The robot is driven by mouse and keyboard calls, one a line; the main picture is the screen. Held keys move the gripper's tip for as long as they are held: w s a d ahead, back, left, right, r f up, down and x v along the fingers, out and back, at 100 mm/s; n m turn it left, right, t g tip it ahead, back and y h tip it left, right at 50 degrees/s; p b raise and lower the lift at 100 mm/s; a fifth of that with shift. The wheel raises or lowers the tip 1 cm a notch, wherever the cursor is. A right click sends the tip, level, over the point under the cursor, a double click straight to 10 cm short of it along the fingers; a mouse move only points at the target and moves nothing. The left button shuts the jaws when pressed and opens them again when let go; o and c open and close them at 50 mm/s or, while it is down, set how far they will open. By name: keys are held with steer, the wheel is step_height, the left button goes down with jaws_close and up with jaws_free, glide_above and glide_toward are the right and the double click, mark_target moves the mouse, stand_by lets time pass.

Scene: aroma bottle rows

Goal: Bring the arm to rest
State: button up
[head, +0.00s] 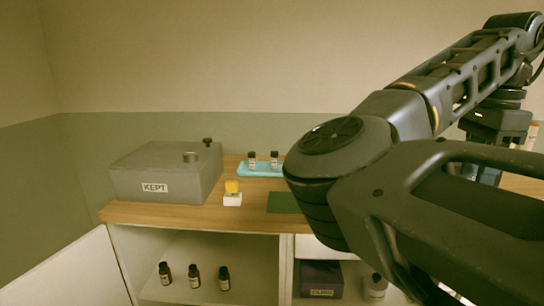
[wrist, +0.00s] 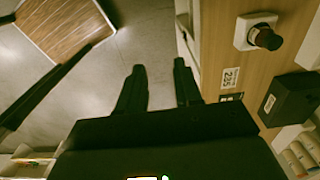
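My gripper (wrist: 160,78) shows in the wrist view with its two dark fingers apart and nothing between them. It is over the grey floor, beside the wooden counter's edge. In the head view my arm crosses the right side, raised in front of the counter, and hides much of its right part. The hand is partly visible at the far right of that view, behind an arm link; its fingertips are not clear there.
The wooden counter (head: 145,214) bears a grey KEPT box (head: 190,170), a blue tray (head: 247,171) with two bottles, a yellow item (head: 232,187) on a white block and a green mat (head: 284,203). Bottles (head: 194,276) stand below. A capped bottle (wrist: 265,38) and black box (wrist: 290,100) are right of my gripper.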

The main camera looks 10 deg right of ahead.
steer(key=s+d+f+n+t+h, duration=0.1)
steer(key=s+d+f+n+h, duration=0.15)
steer(key=d+f+h, duration=0.35)
steer(key=s+d+f+n+h, duration=0.2)
steer(key=d+f+n+h, duration=0.15)
steer(key=d+h, duration=0.35)
step_height(320, 180, down, 5)
steer(key=a+n+t, duration=0.2)
steer(key=n+t, duration=0.4)
steer(key=s+a+f+n+t+y, duration=0.4)
steer(key=s+a+f+n, duration=0.15)
steer(key=a, duration=0.35)
steer(key=s+a+f+n+t+y, duration=0.3)
steer(key=s+a+f+n, duration=0.25)
steer(key=a+f, duration=0.2)
steer(key=s+a+r+m+y, duration=0.1)
steer(key=s+a+r+y, duration=0.1)
steer(key=s+a, duration=0.6)
steer(key=s+a+r+y, duration=0.2)
steer(key=s+a+y, duration=0.2)
steer(key=s+a, duration=0.5)
steer(key=s, duration=0.4)
steer(key=shift+s+a+r+m+t, duration=0.2)
steer(key=shift+s+r+m+t, duration=0.1)
steer(key=shift+r+m+t, duration=0.1)
